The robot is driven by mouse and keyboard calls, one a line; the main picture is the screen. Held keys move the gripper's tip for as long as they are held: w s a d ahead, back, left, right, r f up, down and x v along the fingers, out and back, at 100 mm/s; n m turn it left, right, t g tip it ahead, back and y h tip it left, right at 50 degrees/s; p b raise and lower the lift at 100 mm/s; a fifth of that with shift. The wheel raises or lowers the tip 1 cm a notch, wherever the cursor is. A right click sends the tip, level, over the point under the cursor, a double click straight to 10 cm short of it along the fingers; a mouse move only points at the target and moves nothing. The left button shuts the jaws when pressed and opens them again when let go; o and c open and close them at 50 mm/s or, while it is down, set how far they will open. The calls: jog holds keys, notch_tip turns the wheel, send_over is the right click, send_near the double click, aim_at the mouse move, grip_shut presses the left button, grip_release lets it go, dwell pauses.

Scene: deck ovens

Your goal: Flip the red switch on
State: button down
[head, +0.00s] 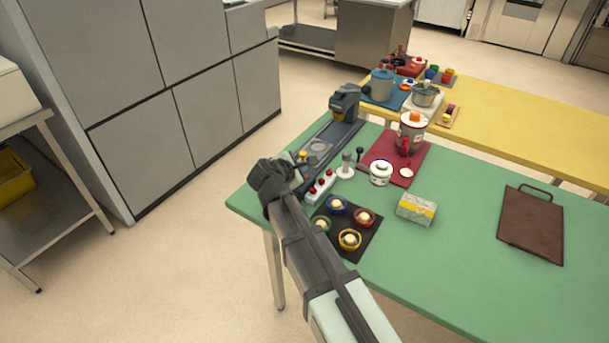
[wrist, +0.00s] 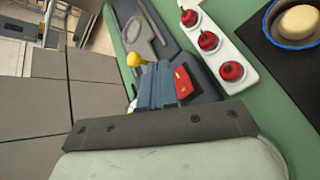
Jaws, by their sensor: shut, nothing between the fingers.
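The red switch (wrist: 186,82) shows in the wrist view as a red rocker on the near end of a dark blue-grey machine (wrist: 128,14). In the head view the machine (head: 338,134) lies along the table's left edge, and my gripper and arm hide the switch. My gripper (head: 274,180) is shut and empty over that near end. In the wrist view its fingers (wrist: 157,82) are close beside the switch, on its left. I cannot tell whether they touch it. A yellow knob (wrist: 134,60) is just left of the fingers. The switch's on or off position is unclear.
A white strip with red knobs (wrist: 220,55) lies right of the machine. Beyond it is a dark tray (head: 348,250) with several coloured bowls. A red mat (head: 408,180) holds a white pot and a red-and-white appliance. Grey cabinets (head: 190,90) stand left of the table.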

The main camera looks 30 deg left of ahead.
jog(key=shift+s+r, duration=0.3)
jog(key=shift+r, duration=0.45)
jog(key=shift+s+r, duration=0.25)
jog(key=shift+r, duration=0.45)
jog(key=shift+s+r, duration=0.3)
jog(key=shift+r, duration=0.45)
